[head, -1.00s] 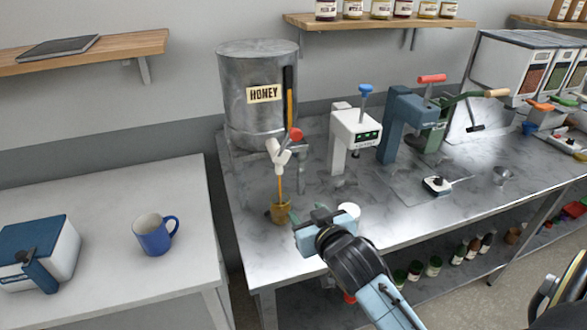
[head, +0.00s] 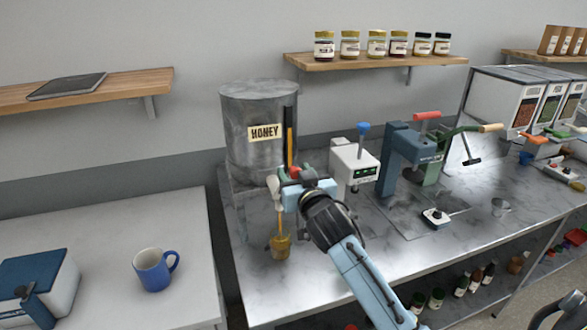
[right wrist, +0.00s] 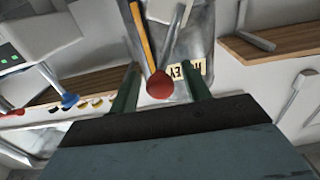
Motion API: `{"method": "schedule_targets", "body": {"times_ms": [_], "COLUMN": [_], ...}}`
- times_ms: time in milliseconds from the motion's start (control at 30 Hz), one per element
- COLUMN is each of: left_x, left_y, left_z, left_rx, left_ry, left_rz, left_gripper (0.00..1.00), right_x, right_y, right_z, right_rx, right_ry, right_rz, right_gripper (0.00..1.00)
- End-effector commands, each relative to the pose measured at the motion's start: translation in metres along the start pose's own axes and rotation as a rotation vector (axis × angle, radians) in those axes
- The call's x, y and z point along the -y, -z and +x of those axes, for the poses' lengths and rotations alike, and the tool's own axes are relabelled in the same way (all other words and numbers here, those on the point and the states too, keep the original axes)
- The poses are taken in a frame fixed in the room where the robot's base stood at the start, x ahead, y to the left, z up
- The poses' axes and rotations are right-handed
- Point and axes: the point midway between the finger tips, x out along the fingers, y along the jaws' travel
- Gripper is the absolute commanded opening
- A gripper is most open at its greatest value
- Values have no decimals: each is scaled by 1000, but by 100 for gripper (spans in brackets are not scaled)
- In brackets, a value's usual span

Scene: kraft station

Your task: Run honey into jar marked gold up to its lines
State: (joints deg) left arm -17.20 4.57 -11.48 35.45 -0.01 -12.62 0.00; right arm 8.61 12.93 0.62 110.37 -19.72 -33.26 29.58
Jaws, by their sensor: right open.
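The grey metal honey tank (head: 240,125) stands at the back left of the steel bench, with a HONEY label and an amber and black strip on its side. Its pale tap (head: 273,185) is partly hidden by my right gripper (head: 288,190). A thin amber stream (head: 280,222) runs from the tap into a small jar (head: 281,248) holding amber honey. The jar's lines and mark are too small to make out. In the right wrist view, the gripper (right wrist: 160,88) is open, with the red tap knob (right wrist: 160,84) between its fingers.
A white press (head: 352,165) and a blue press (head: 400,150) stand right of the tank. A small white unit with a black knob (head: 436,217) lies in front. A blue mug (head: 154,270) is on the left table. Jars line the shelf above.

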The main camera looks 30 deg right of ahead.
Motion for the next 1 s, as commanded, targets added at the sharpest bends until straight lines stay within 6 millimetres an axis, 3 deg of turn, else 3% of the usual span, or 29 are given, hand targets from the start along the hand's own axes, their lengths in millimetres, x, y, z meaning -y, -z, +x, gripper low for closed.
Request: {"method": "schedule_targets", "body": {"times_ms": [200,500,867,1000], "left_x": [0,0,0,0], "left_y": [0,0,1,1], "left_z": [-2,-2,-2,-2], "left_rx": [0,-1,-2,-2], "left_ry": [0,0,0,0], "left_rz": [0,0,0,0], "left_gripper": [83,83,83,83], "right_x": [0,0,0,0], "right_y": [0,0,0,0], "right_z": [14,15,15,15], "right_rx": [0,1,1,1], "right_ry": [0,0,0,0], "right_rz": [0,0,0,0], "right_gripper": [48,46,0,0]}}
